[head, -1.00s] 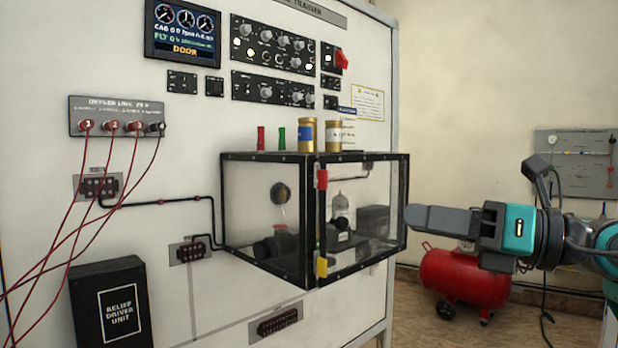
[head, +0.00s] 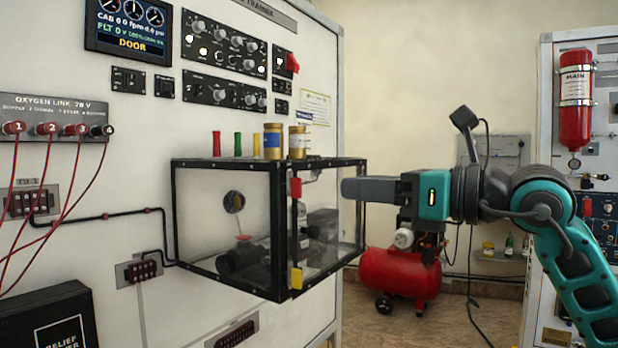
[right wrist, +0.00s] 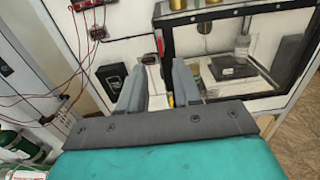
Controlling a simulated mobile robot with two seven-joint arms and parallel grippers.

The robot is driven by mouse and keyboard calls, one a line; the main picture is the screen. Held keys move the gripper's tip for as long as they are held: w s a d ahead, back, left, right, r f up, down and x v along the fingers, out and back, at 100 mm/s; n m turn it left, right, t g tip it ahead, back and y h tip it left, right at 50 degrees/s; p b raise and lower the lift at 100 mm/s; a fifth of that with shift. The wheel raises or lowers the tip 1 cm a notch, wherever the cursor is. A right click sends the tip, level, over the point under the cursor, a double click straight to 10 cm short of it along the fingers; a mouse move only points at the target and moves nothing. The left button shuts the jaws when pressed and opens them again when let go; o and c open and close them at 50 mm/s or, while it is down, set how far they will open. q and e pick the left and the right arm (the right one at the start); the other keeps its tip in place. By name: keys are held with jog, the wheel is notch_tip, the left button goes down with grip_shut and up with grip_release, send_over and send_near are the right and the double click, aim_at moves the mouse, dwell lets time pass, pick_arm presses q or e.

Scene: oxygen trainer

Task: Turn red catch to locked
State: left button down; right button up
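The red catch (head: 295,187) sits at the upper front corner post of the clear black-framed box (head: 225,273). A yellow catch (head: 296,278) sits low on the same post. In the right wrist view the red catch (right wrist: 160,45) shows small beyond the gap between my fingers. My right gripper (head: 344,188) comes in from the right at about the red catch's height and overlaps the box's right side in the picture. In the right wrist view my right gripper (right wrist: 157,78) is open, with nothing between its fingers. My left gripper is out of view.
Gold cans (head: 273,141) and small red and green cylinders (head: 238,145) stand on the box's top. Red cables (head: 62,210) hang at the left. A black relief driver unit (head: 45,310) is at lower left. A red compressor (head: 400,276) stands behind my arm.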

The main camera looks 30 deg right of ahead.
aim_at(301, 183)
jog(key=p+x, duration=0.3)
jog(key=x, duration=0.3)
jog(key=shift+w+a+r, duration=0.15)
jog(key=shift+w, duration=0.1)
jog(key=shift+p+x, duration=0.75)
jog(key=shift+x, duration=0.55)
jog(key=shift+c, duration=0.4)
grip_shut()
